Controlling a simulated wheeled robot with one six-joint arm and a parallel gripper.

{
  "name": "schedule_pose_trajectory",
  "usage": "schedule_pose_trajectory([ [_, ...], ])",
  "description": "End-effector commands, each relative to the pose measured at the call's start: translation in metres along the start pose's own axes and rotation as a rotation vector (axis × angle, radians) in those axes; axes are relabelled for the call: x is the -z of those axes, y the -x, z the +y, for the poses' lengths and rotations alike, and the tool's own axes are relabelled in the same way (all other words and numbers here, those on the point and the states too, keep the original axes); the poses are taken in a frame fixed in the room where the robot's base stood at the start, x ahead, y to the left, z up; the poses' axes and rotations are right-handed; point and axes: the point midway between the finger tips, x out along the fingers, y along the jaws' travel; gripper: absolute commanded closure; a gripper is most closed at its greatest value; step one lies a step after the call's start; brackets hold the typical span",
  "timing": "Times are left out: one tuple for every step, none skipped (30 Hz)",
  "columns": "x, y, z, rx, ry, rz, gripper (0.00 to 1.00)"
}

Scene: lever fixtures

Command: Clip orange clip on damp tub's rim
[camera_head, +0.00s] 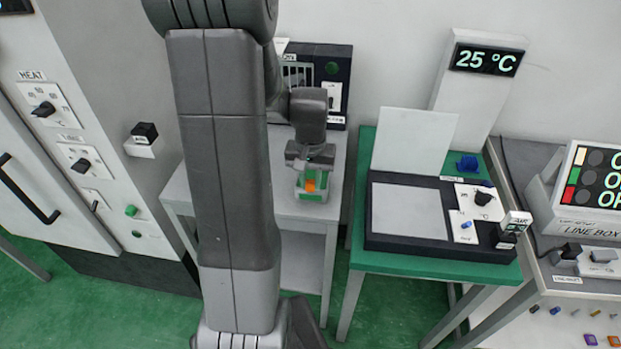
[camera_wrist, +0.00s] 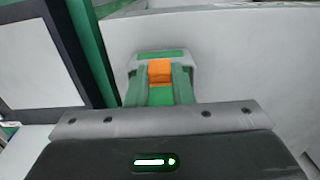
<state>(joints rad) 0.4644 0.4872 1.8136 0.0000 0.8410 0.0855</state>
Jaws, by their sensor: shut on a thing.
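My gripper (camera_head: 311,176) points down over the pale side table, left of the green table. It is shut on the orange clip (camera_head: 310,185), which also shows in the wrist view (camera_wrist: 160,71) between the two green fingers. A small pale grey and green thing, which looks like the tub (camera_wrist: 189,56), lies right around and behind the fingertips in the wrist view. Its label is not readable, so I cannot tell for sure that it is the damp tub. Whether the clip touches its rim is also unclear, as the fingers hide much of it.
A black panel (camera_head: 338,70) with a green button stands behind my gripper. The green table (camera_head: 430,262) to the right bears a black-framed plate unit (camera_head: 410,243) and a blue piece (camera_head: 468,163). A cabinet with knobs (camera_head: 120,80) stands at the left.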

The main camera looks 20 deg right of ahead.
Motion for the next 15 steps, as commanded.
schedule_pose_trajectory([
  [0.000,0.000,0.000,0.000,0.000,0.000,1.00],
  [0.000,0.000,0.000,0.000,0.000,0.000,1.00],
  [0.000,-0.001,0.000,0.000,0.000,0.000,1.00],
  [0.000,-0.001,0.000,0.000,0.000,0.000,1.00],
  [0.000,-0.002,0.000,0.000,0.000,0.000,1.00],
  [0.000,-0.003,0.000,0.000,0.000,0.000,1.00],
  [0.000,-0.003,0.000,0.000,0.000,0.000,1.00],
  [0.000,-0.004,0.000,0.000,0.000,0.000,1.00],
  [0.000,-0.006,0.000,0.000,0.000,0.000,1.00],
  [0.000,-0.007,0.000,0.000,0.000,0.000,1.00],
  [0.000,-0.008,0.000,0.000,0.000,0.000,1.00],
  [0.000,-0.009,0.000,0.000,0.000,-0.001,1.00],
  [0.000,-0.010,0.000,0.000,0.000,-0.001,1.00],
  [0.000,-0.011,0.000,0.000,0.000,-0.002,1.00],
  [-0.001,-0.013,0.000,0.000,0.000,-0.002,1.00],
])
